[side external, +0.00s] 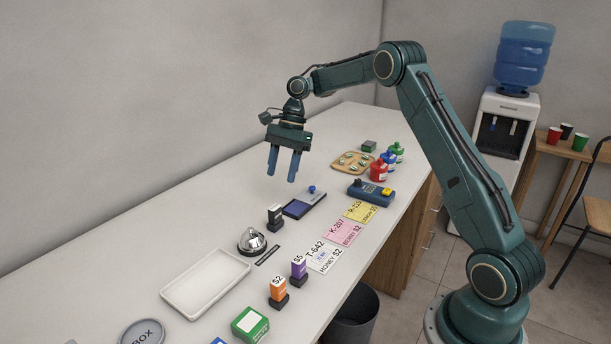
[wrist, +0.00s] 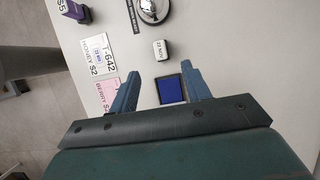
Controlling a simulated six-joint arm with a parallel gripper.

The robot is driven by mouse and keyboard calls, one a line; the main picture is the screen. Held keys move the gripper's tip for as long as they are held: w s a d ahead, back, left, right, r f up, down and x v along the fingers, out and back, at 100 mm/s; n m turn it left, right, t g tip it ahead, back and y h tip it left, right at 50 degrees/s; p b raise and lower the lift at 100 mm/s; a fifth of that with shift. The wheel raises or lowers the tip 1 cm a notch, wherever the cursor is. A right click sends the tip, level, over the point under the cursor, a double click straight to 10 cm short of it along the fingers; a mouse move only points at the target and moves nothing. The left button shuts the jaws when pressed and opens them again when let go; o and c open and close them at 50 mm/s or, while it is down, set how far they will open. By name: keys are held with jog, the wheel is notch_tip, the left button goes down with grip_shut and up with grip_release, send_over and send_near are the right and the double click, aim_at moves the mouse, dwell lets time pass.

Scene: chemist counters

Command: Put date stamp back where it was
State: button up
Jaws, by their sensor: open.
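The date stamp (side external: 275,217) is black with a white face. It stands upright on the counter, and its "22 NOV" face shows in the wrist view (wrist: 161,49). My gripper (side external: 282,177) is open and empty, above the counter and apart from the stamp. In the wrist view the stamp lies just beyond the space between my fingertips (wrist: 160,67). The blue ink pad (side external: 303,206) lies open beside the stamp, and in the wrist view the pad (wrist: 171,89) shows between my fingers. The T-642 card (side external: 322,257) bears a small blue mark (wrist: 99,49).
A silver bell (side external: 252,241) and a dark label strip (side external: 267,256) are near the stamp. Orange (side external: 278,290) and purple (side external: 298,268) stamps stand in front. A white tray (side external: 208,284) is empty. Pink (side external: 341,231) and yellow (side external: 361,211) cards lie along the front edge.

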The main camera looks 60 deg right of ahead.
jog(key=shift+a+r, duration=0.1)
jog(key=s+a+r+n+t+h, duration=0.2)
jog(key=s+a+r+n+t, duration=0.1)
jog(key=s+a+r+n, duration=0.9)
jog(key=s+n+t+h, duration=0.2)
jog(key=s+n, duration=0.4)
jog(key=s, duration=1.5)
jog(key=shift+f+t, duration=0.2)
jog(key=shift+t, duration=0.1)
